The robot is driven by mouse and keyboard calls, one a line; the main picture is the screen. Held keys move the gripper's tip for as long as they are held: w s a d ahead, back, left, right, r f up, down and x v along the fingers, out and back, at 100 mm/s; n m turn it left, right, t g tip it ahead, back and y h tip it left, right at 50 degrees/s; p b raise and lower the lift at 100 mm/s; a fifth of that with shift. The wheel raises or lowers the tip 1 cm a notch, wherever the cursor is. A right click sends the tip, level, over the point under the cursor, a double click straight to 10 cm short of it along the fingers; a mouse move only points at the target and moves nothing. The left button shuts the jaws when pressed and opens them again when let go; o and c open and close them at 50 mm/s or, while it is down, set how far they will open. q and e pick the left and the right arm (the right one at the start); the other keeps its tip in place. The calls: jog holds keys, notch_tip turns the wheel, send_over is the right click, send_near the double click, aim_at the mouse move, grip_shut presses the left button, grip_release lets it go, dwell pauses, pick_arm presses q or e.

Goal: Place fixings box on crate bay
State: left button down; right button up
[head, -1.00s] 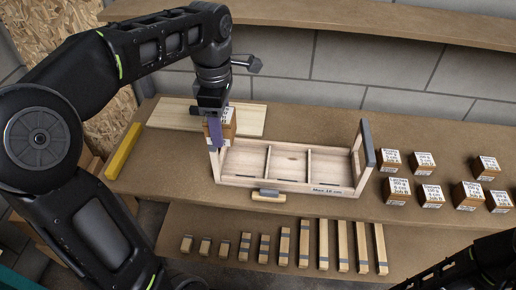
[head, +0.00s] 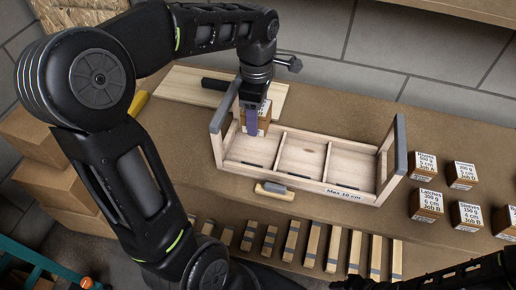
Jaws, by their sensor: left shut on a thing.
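My left gripper (head: 252,118) points down at the back left of the wooden crate (head: 345,192) and is shut on a small brown box with a white label, the fixings box (head: 264,122). The box is over or in the rear of the crate's left bay (head: 250,150); I cannot tell whether it touches the floor of the bay. The crate has three bays, with the middle and right ones empty, raised end posts and a "Max 18 cm" label in front. My right gripper is not clearly visible; only a dark part of my right arm shows at the bottom right.
Several labelled boxes (head: 425,205) stand on the bench right of the crate. A wooden block with a grey top (head: 274,191) lies in front of it. A pale board (head: 190,95) lies behind left. Wooden bars (head: 311,245) line a lower shelf.

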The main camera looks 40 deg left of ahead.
pick_arm(q)
send_over(257, 150)
jog(key=shift+f, duration=3.1)
jog(key=shift+f, duration=1.85)
jog(key=shift+f, duration=0.2)
jog(key=shift+c, duration=2.4)
grip_release()
notch_tip(257, 150, up, 12)
jog(key=shift+r, duration=0.2)
